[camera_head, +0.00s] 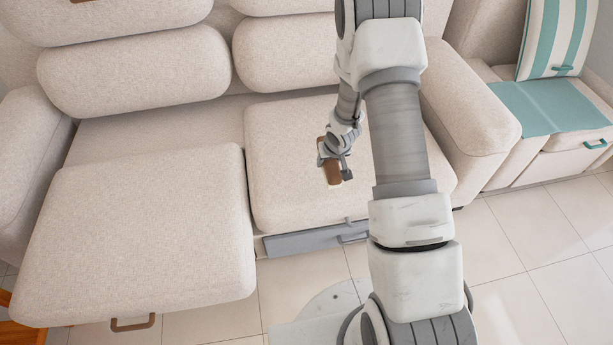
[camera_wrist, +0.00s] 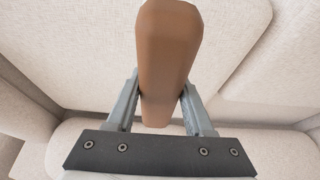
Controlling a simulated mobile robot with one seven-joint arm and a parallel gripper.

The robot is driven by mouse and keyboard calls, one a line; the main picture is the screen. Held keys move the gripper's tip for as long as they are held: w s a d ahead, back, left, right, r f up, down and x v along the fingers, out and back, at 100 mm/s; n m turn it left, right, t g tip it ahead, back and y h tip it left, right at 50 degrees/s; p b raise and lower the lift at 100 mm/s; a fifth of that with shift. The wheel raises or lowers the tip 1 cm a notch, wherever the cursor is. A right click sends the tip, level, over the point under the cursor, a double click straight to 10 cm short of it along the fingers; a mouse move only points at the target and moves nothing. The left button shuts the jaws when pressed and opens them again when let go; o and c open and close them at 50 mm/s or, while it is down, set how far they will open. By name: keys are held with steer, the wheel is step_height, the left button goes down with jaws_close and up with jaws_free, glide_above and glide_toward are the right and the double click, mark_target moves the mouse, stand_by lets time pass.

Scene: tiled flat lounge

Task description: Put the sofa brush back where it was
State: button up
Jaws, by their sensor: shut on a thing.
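The sofa brush (camera_head: 332,173) has a brown body with a pale edge along its lower side in the head view. Its brown body fills the upper middle of the wrist view (camera_wrist: 168,60). My gripper (camera_head: 335,160) is shut on the brush, with one finger on each side of it; the fingers also show in the wrist view (camera_wrist: 162,100). The brush is in front of the right seat cushion (camera_head: 290,150) of the beige sofa in the head view. I cannot tell its exact height above the cushion.
The left seat cushion (camera_head: 140,235) juts forward and has a brown handle (camera_head: 133,323). A grey drawer front (camera_head: 315,240) with a handle shows under the right cushion. An armrest (camera_head: 465,95) and a teal-covered seat (camera_head: 550,105) are at right. Tiled floor (camera_head: 530,220) is clear at lower right.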

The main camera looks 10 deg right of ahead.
steer(key=shift+w+d+f+b, duration=0.65)
steer(key=shift+w+f, duration=0.25)
steer(key=shift+f, duration=0.05)
steer(key=b, duration=0.3)
glide_above(306, 164)
steer(key=s, duration=0.2)
steer(key=f, duration=0.6)
steer(key=shift+w+f, duration=0.2)
steer(key=shift+f, duration=0.2)
steer(key=shift+f+b, duration=0.7)
steer(key=shift+f, duration=1.3)
steer(key=shift+f, duration=0.2)
steer(key=o, duration=1.2)
steer(key=shift+r, duration=0.15)
